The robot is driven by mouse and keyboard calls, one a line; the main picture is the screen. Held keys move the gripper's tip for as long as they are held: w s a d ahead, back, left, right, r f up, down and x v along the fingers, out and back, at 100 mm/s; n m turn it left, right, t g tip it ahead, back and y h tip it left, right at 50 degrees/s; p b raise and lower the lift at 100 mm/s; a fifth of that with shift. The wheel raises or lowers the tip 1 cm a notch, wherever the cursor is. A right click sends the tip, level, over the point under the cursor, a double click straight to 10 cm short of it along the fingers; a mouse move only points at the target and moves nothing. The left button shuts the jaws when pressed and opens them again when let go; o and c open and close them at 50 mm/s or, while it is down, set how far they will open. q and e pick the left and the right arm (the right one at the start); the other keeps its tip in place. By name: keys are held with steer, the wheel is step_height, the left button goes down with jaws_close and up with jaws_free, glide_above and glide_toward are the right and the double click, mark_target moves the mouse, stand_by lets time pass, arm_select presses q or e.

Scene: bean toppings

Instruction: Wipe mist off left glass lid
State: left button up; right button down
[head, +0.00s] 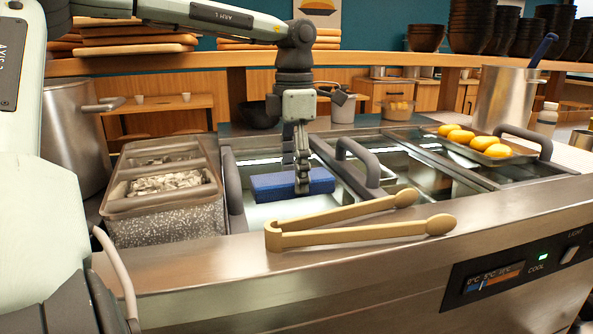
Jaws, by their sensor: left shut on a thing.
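My left gripper (302,187) comes down from above and is shut on a blue sponge (268,187). The sponge is over the left glass lid (262,216) of the steel counter; I cannot tell whether it touches the glass. The lid looks pale and whitish around the sponge, and part of it is hidden by the sponge and gripper. Grey handles (357,160) stand up from the lids. My right gripper is not in view.
Beige tongs (350,225) lie along the front edge of the counter. A container with metal inserts (165,205) stands left of the lid. A tray (512,158) with yellow pieces (460,137) is at the right. A steel pot (508,98) stands behind.

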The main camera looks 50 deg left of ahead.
mark_target(279, 164)
arm_select(q)
steer(key=shift+w+a+f+p, duration=0.1)
steer(key=shift+w+a+p, duration=0.35)
steer(key=shift+a, duration=0.35)
steer(key=shift+w+a+p, duration=0.3)
steer(key=shift+w+a, duration=0.1)
steer(key=shift+a, duration=0.4)
steer(key=shift+w+a+p, duration=0.3)
steer(key=shift+a+p, duration=0.15)
steer(key=shift+a, duration=0.15)
steer(key=shift+w+a+p, duration=0.3)
steer(key=shift+a+p, duration=0.1)
steer(key=shift+a, duration=0.2)
steer(key=shift+w+a+p, duration=0.25)
steer(key=shift+w+a, duration=0.1)
steer(key=shift+a, duration=0.3)
steer(key=shift+w+a+p, duration=0.25)
steer(key=shift+w+a, duration=0.05)
steer(key=shift+a, duration=0.3)
steer(key=shift+w+a, duration=0.2)
steer(key=shift+a, duration=0.1)
steer(key=shift+w+a, duration=0.35)
steer(key=shift+a, duration=0.35)
steer(key=shift+w+a, duration=0.4)
steer(key=shift+a, duration=0.35)
steer(key=shift+w+a, duration=0.35)
steer(key=shift+a, duration=0.35)
steer(key=shift+d, duration=0.1)
